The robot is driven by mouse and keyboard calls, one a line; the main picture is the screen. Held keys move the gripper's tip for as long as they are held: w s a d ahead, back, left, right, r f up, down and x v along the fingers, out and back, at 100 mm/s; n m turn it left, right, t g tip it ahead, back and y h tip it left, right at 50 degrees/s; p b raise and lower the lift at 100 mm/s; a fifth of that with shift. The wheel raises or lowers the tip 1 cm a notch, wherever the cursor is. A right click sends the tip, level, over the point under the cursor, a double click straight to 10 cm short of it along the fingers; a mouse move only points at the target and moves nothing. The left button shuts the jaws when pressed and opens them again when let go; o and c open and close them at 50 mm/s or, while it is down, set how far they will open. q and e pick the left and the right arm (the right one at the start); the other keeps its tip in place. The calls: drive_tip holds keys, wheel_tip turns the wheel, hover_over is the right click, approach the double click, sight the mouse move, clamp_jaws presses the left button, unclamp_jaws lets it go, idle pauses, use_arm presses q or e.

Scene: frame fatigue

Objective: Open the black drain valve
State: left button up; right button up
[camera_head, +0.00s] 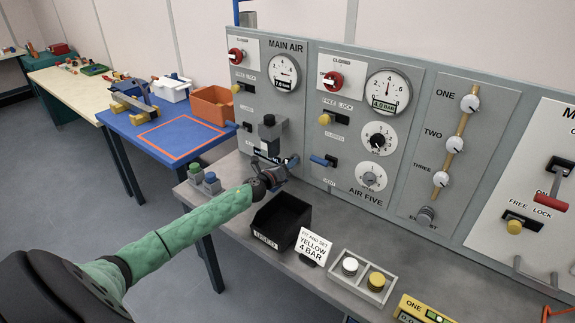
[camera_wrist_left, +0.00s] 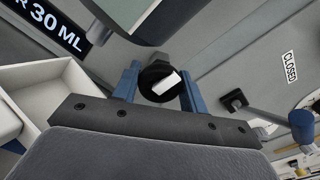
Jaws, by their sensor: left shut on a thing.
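The black drain valve (camera_wrist_left: 153,76) shows in the left wrist view as a round black knob with a white bar mark. It sits between the two blue fingers of my left gripper (camera_wrist_left: 158,90), which is shut on it. In the head view my left gripper (camera_head: 274,174) is low against the grey panel, just under the grey filter unit (camera_head: 268,136). The gripper hides the valve there. The white bar lies slanted in the wrist view. My right gripper is not in view.
A blue-handled lever (camera_head: 321,161) is on the panel right of my gripper. A black bin (camera_head: 284,214) stands below, with a "YELLOW 4 BAR" sign (camera_head: 313,245) beside it. Green and grey buttons (camera_head: 204,178) are to the left. A white box (camera_wrist_left: 30,95) is near the gripper.

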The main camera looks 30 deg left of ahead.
use_arm(q)
drive_tip(key=shift+n, duration=0.3)
drive_tip(key=n, duration=0.9)
drive_tip(key=shift+n, duration=1.3)
drive_tip(key=shift+n+p, duration=0.3)
drive_tip(key=shift+n, duration=1.8)
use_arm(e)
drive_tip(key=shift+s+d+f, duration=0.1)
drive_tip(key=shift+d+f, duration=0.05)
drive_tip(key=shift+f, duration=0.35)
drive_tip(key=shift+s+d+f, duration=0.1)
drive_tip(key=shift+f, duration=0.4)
use_arm(q)
drive_tip(key=shift+f, duration=0.1)
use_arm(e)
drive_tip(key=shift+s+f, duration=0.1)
